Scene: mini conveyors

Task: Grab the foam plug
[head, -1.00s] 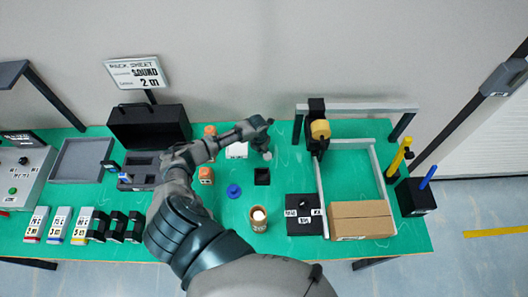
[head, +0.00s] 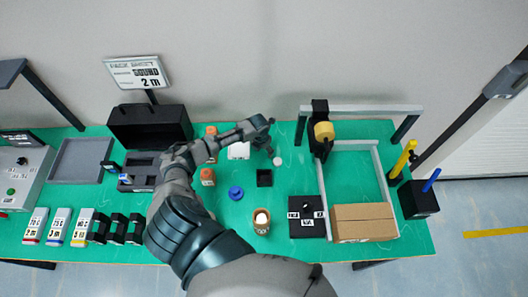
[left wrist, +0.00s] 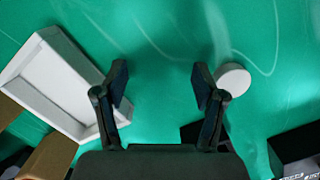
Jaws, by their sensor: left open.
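A small white round piece (head: 277,161), which looks like the foam plug, stands on the green table just behind the black open box. It also shows as a white disc (left wrist: 234,78) in the left wrist view, just right of the right-hand finger. My left gripper (head: 268,146) is above the table close to this piece, on its upper left side. In the left wrist view my left gripper (left wrist: 160,85) is open, with only bare green surface between its fingers. Whether a finger touches the disc I cannot tell. My right gripper is not in view.
A white tray (left wrist: 52,85) lies left of the fingers in the wrist view. A black open box (head: 264,178), a blue round piece (head: 236,193) and a brown cup (head: 261,228) stand nearby. A grey frame (head: 322,190) with a cardboard box (head: 363,223) is on the right.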

